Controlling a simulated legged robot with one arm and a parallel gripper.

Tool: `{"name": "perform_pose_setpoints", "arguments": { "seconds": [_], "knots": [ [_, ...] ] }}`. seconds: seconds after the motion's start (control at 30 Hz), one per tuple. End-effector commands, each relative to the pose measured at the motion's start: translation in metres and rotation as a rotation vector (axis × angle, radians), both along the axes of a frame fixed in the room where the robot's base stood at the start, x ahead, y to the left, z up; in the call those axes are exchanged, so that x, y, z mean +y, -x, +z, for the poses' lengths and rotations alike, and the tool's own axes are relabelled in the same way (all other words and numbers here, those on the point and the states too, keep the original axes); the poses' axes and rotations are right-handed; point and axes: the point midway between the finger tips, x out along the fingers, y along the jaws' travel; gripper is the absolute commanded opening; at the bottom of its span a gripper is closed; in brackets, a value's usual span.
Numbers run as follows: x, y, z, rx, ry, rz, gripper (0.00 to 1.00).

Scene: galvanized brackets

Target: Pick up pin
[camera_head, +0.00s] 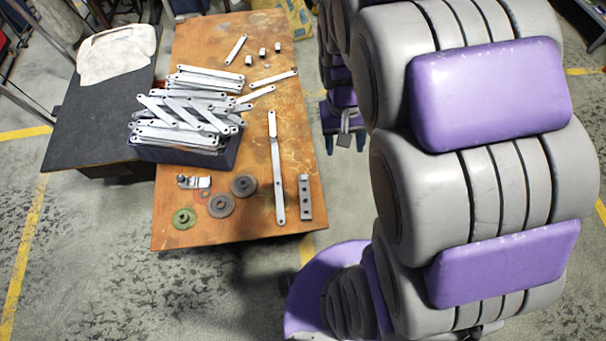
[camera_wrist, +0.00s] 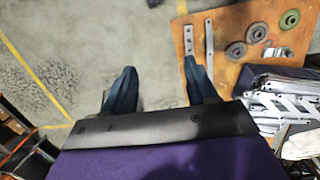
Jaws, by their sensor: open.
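No thing in view is clearly a pin. A few small metal pieces (camera_head: 262,52) stand near the far end of the wooden table (camera_head: 180,235), too small to tell their shape. A small metal fitting (camera_head: 195,182) lies near the table's front left; it also shows in the wrist view (camera_wrist: 278,52). My gripper (camera_wrist: 159,66) is open and empty, its two dark blue fingers apart over bare floor beside the table. In the wrist view the right finger overlaps the table's edge. In the head view my gripper (camera_head: 345,143) is to the right of the table.
A dark crate (camera_head: 185,156) heaped with galvanized brackets stands mid-table. A long bracket (camera_head: 278,180), a holed block (camera_head: 305,197), two grey discs (camera_head: 243,185) and a green disc (camera_head: 184,218) lie in front. A black table (camera_head: 95,125) adjoins on the left.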

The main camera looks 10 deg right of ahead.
Motion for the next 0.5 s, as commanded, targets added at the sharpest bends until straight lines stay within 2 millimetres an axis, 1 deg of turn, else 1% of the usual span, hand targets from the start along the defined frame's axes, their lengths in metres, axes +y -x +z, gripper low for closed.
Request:
{"name": "perform_pose_setpoints", "arguments": {
  "seconds": [0.03,0.2,0.37,0.5],
  "knots": [
    [-0.004,-0.015,-0.01,0.004,0.008,-0.006,0.57],
    [-0.015,-0.062,-0.042,-0.011,0.035,-0.023,0.57],
    [-0.023,-0.103,-0.079,-0.025,0.051,-0.03,0.57],
    [-0.028,-0.135,-0.116,-0.035,0.061,-0.029,0.57]
  ]
}}
